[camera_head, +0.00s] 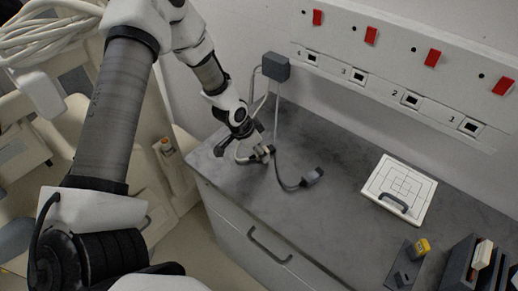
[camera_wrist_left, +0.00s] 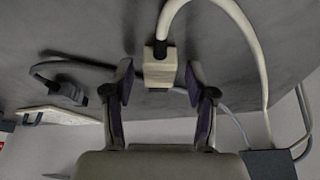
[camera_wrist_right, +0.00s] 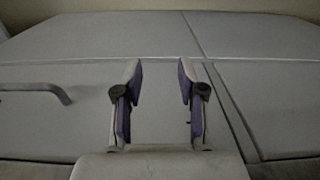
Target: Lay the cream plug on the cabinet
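The cream plug (camera_wrist_left: 160,68), with its cream cable, sits between the fingers of my left gripper (camera_wrist_left: 160,88) in the left wrist view. A narrow gap shows on each side of it, so the fingers are open around it. In the head view the plug (camera_head: 262,154) is at my left gripper (camera_head: 255,150), low over the left part of the grey cabinet top (camera_head: 235,171). I cannot tell whether it touches the top. My right gripper (camera_wrist_right: 157,100) is open and empty before a grey panelled surface, and is not seen in the head view.
A dark grey plug (camera_head: 313,176) lies right of the cream one. A grey box (camera_head: 275,66) on the wall feeds the cables. A white handled board (camera_head: 421,193), a yellow piece (camera_head: 422,246) and a dark holder (camera_head: 459,264) stand right. Numbered sockets (camera_head: 358,76) line the wall.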

